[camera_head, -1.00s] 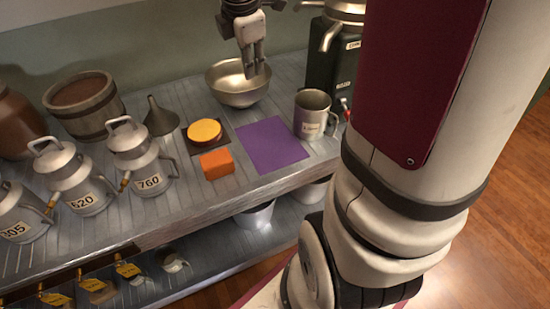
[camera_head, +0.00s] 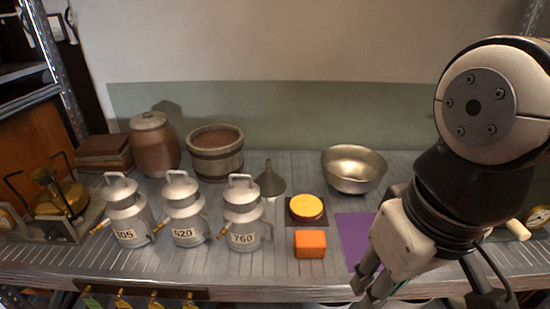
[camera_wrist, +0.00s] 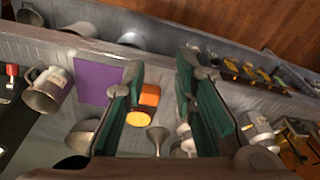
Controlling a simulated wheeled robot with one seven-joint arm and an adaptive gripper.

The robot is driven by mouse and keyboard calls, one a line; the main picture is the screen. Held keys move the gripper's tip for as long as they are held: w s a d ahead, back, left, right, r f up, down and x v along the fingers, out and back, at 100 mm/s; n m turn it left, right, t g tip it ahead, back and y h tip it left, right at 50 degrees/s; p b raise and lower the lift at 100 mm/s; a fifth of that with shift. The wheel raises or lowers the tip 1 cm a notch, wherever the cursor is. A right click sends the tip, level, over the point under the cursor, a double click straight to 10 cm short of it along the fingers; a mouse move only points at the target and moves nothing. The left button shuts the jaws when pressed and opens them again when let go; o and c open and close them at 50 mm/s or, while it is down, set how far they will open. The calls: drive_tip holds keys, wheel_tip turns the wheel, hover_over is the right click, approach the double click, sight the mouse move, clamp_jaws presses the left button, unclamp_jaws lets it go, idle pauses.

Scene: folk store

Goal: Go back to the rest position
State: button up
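My gripper (camera_head: 366,290) hangs at the lower right in the head view, fingers pointing down near the shelf's front edge. In the wrist view my gripper (camera_wrist: 160,75) has its two green-padded fingers spread apart with nothing held between them. The orange block (camera_head: 310,244) lies on the shelf left of my gripper. Behind the block, the yellow-topped round piece (camera_head: 306,207) sits on a dark square. The purple mat (camera_head: 351,232) is bare where visible and partly hidden by my arm.
A metal bowl (camera_head: 353,170), funnel (camera_head: 270,181) and wooden tub (camera_head: 215,155) stand at the back. Several numbered cans, including the 760 can (camera_head: 243,210), stand to the left. A metal mug (camera_wrist: 43,93) shows beside the mat in the wrist view. Yellow tags hang below the front edge.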

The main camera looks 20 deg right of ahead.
wheel_tip(320, 180, up, 13)
drive_tip(key=t+p, duration=0.2)
drive_tip(key=p, duration=0.9)
drive_tip(key=shift+d+r+p, duration=0.15)
drive_tip(key=shift+d+p, duration=0.1)
drive_tip(key=shift+p, duration=0.15)
